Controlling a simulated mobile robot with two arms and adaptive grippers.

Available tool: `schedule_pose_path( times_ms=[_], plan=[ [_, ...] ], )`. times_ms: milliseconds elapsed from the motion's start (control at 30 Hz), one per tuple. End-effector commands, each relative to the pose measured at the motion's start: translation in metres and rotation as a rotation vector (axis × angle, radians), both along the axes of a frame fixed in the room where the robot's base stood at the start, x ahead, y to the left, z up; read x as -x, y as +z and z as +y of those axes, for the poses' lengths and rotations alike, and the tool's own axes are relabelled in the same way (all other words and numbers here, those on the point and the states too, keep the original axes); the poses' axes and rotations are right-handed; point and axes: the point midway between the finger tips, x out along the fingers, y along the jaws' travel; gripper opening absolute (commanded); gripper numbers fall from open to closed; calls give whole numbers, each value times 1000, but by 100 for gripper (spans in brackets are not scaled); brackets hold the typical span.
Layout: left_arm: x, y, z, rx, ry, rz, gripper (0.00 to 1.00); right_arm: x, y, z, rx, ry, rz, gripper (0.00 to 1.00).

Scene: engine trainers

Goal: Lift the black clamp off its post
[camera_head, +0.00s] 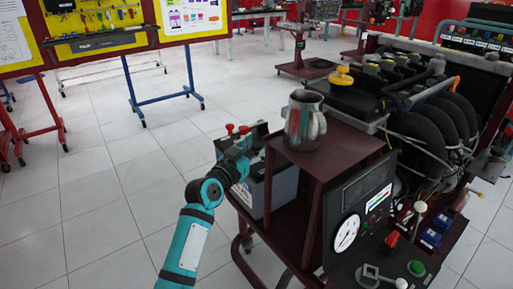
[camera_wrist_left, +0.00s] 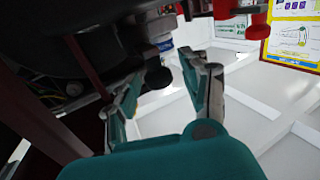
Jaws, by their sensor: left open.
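The battery (camera_head: 278,190), a grey box with a dark top, sits on the trolley's lower shelf. My left gripper (camera_head: 240,147) is at the battery's left end, in front of its top. In the left wrist view my left gripper (camera_wrist_left: 168,72) is open, with its two fingers apart. A dark rounded piece, seemingly the black clamp (camera_wrist_left: 158,78), shows between the fingers, and I see no contact. In the head view I cannot make the black clamp out behind the gripper. Red knobs (camera_head: 230,128) show just above the gripper, and a red part (camera_wrist_left: 256,22) shows in the wrist view.
A dark red shelf (camera_head: 345,150) stands over the battery, with a metal jug (camera_head: 304,120) on top. The gauge panel (camera_head: 360,215) and engine (camera_head: 440,125) are to the right. The tiled floor (camera_head: 110,215) on the left is clear.

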Motion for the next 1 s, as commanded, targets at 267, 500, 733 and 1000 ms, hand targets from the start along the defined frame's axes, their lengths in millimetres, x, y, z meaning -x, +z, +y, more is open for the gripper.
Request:
schedule_pose_path(
  times_ms=[267,500,733,1000],
  plan=[
    [-4,1,-3,1,0,-1,47,0,0,0,0,0,0,0],
    [-4,0,-2,1,0,-1,26,0,0,0,0,0,0,0],
    [-4,0,-2,1,1,-1,0,0,-1,0,0,0,0,0],
    [-4,0,-2,0,1,0,0,0,-1,0,0,0,0,0]
  ],
)
